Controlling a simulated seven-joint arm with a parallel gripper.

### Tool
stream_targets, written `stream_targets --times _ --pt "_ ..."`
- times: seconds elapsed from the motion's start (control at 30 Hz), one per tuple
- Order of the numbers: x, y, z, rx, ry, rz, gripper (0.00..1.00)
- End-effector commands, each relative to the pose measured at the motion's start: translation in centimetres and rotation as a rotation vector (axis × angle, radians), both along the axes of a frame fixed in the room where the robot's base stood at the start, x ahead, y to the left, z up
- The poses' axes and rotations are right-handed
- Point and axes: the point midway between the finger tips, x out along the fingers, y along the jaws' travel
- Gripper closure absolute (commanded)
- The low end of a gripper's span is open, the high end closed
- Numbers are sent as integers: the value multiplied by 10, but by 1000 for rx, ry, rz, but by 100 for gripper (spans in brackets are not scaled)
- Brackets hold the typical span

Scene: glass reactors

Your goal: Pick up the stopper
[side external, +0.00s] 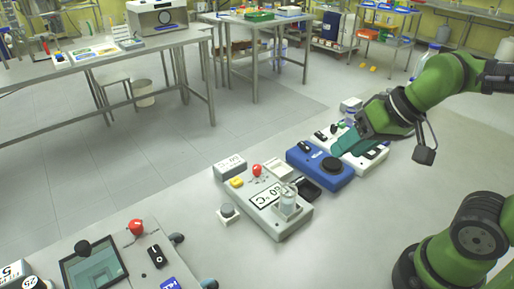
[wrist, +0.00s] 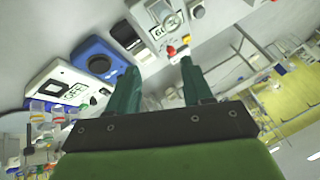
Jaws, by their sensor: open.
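A small dark grey stopper (side external: 227,210) appears to sit on a white square block beside the front left of the grey heating unit. In the wrist view a small round piece that looks like it (wrist: 197,11) shows near the top edge. A clear glass vessel (side external: 289,202) stands on the grey unit (side external: 262,220). My gripper (side external: 345,146) is to the right, over the blue and white devices and apart from the stopper. In the wrist view my gripper (wrist: 157,70) has its two green fingers spread with nothing between them.
A blue device (side external: 312,172) with a black round top and a white device (side external: 348,158) stand beneath my gripper. A unit with a screen (side external: 95,265) is at the front left.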

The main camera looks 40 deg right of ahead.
Motion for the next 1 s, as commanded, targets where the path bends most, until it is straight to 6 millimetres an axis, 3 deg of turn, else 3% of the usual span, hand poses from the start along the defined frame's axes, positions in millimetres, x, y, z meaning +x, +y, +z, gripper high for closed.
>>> stream_targets --times 0.33,0.6,0.77,0.9,1.0 --pt "92 71 -12 -135 241 297 50" --pt "160 144 -47 -288 397 543 50" --pt "186 171 -59 -357 441 636 50" --pt "196 174 -42 -379 432 661 50" --pt "192 172 -47 -385 453 677 50"
